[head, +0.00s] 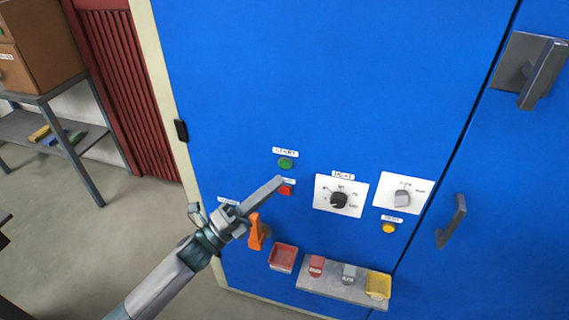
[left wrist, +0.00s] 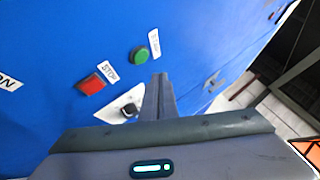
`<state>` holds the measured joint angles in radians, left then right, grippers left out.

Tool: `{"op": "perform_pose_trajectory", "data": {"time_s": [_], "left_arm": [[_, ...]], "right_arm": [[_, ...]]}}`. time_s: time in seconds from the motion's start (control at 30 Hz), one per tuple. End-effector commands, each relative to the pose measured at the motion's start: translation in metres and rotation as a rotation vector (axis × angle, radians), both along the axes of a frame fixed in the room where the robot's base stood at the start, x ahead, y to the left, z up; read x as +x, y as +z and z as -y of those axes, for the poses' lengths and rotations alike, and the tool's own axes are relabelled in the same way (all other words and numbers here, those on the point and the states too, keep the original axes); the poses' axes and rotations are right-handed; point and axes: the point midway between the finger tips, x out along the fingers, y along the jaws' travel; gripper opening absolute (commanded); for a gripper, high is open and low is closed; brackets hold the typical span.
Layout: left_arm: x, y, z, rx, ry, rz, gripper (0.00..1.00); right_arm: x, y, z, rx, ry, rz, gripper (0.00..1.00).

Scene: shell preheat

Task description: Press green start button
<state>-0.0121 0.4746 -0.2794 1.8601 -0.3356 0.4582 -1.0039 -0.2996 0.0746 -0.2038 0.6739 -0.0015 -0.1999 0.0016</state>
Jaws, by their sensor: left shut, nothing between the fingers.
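The green start button (head: 286,163) sits on the blue cabinet front under a white START label. It also shows in the left wrist view (left wrist: 140,54), just beyond and slightly left of my fingertips. My left gripper (head: 279,182) is shut and empty. In the head view its tip is just below the green button and overlaps the area of the red stop button (head: 287,190). In the left wrist view a gap shows between the fingertips and the green button. The red button also shows there (left wrist: 91,84), left of the fingers. My right gripper is not in view.
A black heat dial (head: 339,199), a grey knob (head: 402,198) and a yellow button (head: 389,228) are to the right. An orange handle (head: 257,232) and a small shelf (head: 339,287) with blocks and a yellow tray (head: 378,285) are below. Door handles (head: 452,222) stick out at right.

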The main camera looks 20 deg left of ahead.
Motion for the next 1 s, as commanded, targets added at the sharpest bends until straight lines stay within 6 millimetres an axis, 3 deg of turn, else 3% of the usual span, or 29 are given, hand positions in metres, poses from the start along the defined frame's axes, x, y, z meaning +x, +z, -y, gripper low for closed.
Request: {"op": "perform_pose_trajectory", "data": {"time_s": [0.3,1.0], "left_arm": [[-0.022,0.001,-0.001,0.001,0.0,-0.001,0.0],[-0.024,0.001,-0.001,-0.001,0.0,-0.001,0.0]], "right_arm": [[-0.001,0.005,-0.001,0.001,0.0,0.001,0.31],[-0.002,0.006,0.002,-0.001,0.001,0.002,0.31]]}}
